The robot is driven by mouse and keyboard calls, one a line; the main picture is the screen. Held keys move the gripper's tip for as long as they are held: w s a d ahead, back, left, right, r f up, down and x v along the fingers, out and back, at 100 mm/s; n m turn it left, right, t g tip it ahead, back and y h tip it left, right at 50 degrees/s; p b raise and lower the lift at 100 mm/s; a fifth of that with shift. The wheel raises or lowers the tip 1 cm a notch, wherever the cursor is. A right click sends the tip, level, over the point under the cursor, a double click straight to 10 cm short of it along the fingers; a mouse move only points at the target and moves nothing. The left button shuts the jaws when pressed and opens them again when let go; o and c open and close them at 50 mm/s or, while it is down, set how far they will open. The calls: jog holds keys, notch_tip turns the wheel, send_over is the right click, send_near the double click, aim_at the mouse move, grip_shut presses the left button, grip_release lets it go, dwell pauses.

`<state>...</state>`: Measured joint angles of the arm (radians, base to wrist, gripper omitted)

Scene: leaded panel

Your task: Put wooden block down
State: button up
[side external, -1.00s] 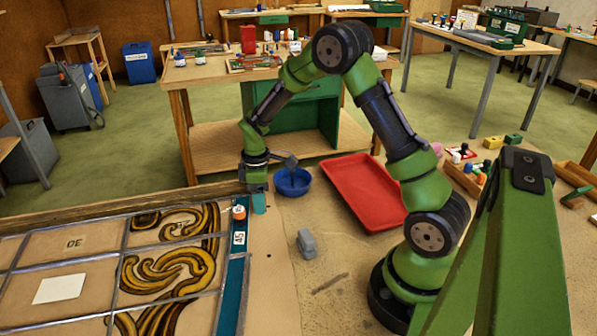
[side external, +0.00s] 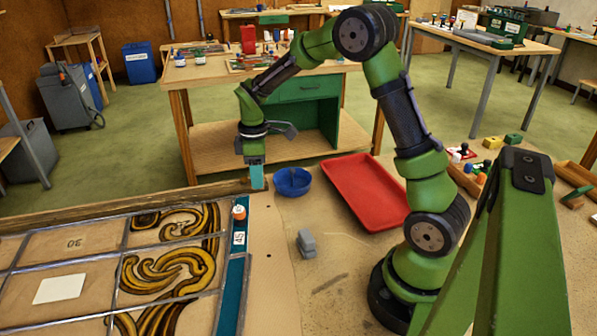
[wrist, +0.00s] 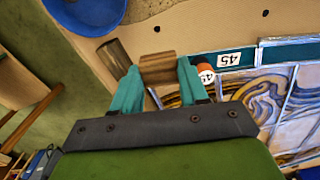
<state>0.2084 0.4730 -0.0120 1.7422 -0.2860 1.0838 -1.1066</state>
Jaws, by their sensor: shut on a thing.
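The wooden block (wrist: 157,68) is a small brown piece in the wrist view, held between the teal fingertips of my gripper (wrist: 157,80). In the side view my gripper (side external: 257,177) points down near the far end of the leaded panel (side external: 110,262), just left of the blue bowl (side external: 292,182). The block cannot be made out there, behind the fingers. In the wrist view bare tan board shows beyond the block; its height above the board is unclear.
A wooden rail (side external: 120,207) runs along the panel's far side. A red tray (side external: 363,190) lies right of the bowl, and a grey block (side external: 306,243) stands nearer. Board around it is mostly clear.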

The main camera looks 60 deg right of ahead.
notch_tip(320, 180, up, 4)
jog(key=s+d, duration=0.2)
jog(key=d, duration=0.1)
jog(key=n, duration=0.2)
send_over(328, 216)
notch_tip(328, 216, down, 7)
jog(key=shift+f, duration=2.15)
jog(key=shift+f, duration=0.2)
jog(key=o, duration=1)
